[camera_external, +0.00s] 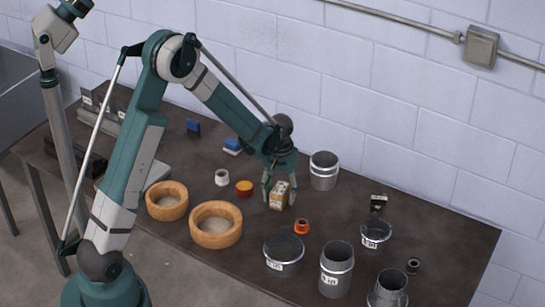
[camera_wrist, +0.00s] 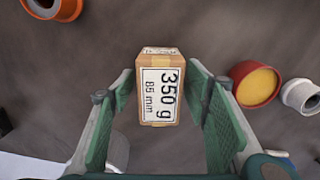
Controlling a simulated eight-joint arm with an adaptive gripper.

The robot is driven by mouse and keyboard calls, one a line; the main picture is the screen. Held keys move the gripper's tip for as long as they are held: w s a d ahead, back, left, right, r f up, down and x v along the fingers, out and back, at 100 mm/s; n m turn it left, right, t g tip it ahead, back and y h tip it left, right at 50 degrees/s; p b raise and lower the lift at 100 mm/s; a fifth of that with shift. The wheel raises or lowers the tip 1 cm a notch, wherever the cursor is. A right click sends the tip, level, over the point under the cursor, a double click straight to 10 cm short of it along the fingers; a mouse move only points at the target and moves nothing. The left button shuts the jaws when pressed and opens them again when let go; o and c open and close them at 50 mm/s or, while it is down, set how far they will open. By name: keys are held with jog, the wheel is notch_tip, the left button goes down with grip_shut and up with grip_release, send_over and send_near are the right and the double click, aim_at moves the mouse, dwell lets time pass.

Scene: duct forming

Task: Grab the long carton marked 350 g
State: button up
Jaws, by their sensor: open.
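The long carton marked 350 g (camera_wrist: 161,88) is a small brown box with a white label reading "350 g" and "85 mm" in the wrist view. It also shows in the external view (camera_external: 280,195), on the dark table. My gripper (camera_wrist: 165,95) is open, with one green finger on each side of the carton. A gap shows between the carton and the right finger; the left finger is very close to it, and I cannot tell if they touch. In the external view my gripper (camera_external: 279,197) is low over the table around the carton.
A red cup with yellow contents (camera_wrist: 256,83) and a white fitting (camera_wrist: 301,95) stand right of my gripper in the wrist view. An orange ring (camera_external: 302,226), several metal duct pieces (camera_external: 324,170) and two wooden rings (camera_external: 216,224) stand around on the table (camera_external: 440,222).

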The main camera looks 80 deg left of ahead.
aim_at(280, 188)
dwell(0.4)
jog(key=c, duration=1.2)
jog(key=shift+r, duration=0.1)
jog(key=shift+r, duration=4.9)
